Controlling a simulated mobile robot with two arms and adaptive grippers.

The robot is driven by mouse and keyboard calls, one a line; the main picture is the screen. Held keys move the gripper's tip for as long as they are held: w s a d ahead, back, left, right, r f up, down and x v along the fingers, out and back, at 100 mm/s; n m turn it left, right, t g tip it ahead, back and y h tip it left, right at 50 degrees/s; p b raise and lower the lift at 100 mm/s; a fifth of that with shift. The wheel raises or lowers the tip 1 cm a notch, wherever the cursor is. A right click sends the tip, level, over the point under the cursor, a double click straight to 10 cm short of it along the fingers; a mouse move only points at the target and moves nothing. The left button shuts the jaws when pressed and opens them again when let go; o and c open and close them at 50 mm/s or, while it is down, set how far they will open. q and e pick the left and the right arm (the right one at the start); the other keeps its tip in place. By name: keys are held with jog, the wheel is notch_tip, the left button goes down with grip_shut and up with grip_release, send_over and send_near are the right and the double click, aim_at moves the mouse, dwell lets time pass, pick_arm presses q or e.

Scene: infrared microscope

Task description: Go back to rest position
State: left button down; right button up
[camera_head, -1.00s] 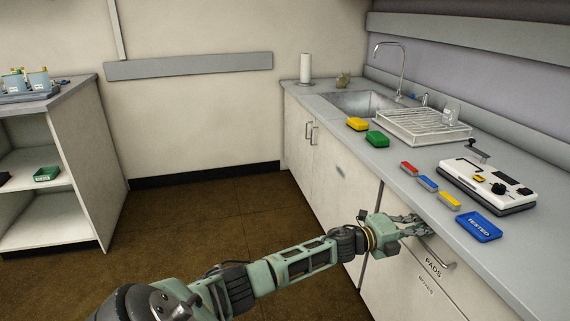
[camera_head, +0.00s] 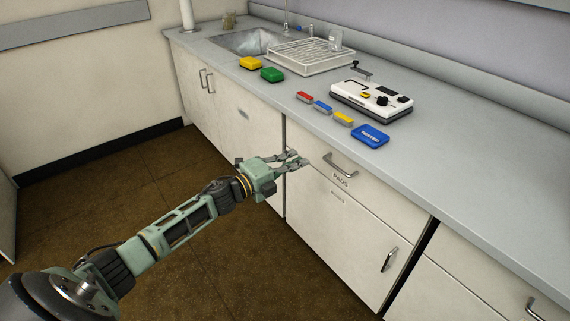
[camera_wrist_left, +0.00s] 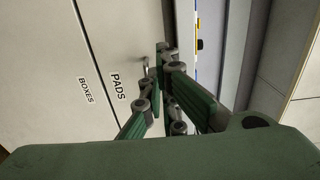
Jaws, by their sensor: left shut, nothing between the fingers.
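My left gripper (camera_head: 298,161) is in front of the white drawer (camera_head: 322,178) labelled PADS, to the left of its metal handle (camera_head: 341,165). The gripper is shut and empty, and the drawer is closed. In the left wrist view, the fingers of my left gripper (camera_wrist_left: 168,75) show in front of the PADS drawer (camera_wrist_left: 128,50), with part of its handle visible behind them. Whether the fingertips touch the drawer front, I cannot tell. My right gripper is in neither view.
The brown floor (camera_head: 110,190) left of the cabinets is clear.

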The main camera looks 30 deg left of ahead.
pick_arm(q)
jog(key=shift+v, duration=1.6)
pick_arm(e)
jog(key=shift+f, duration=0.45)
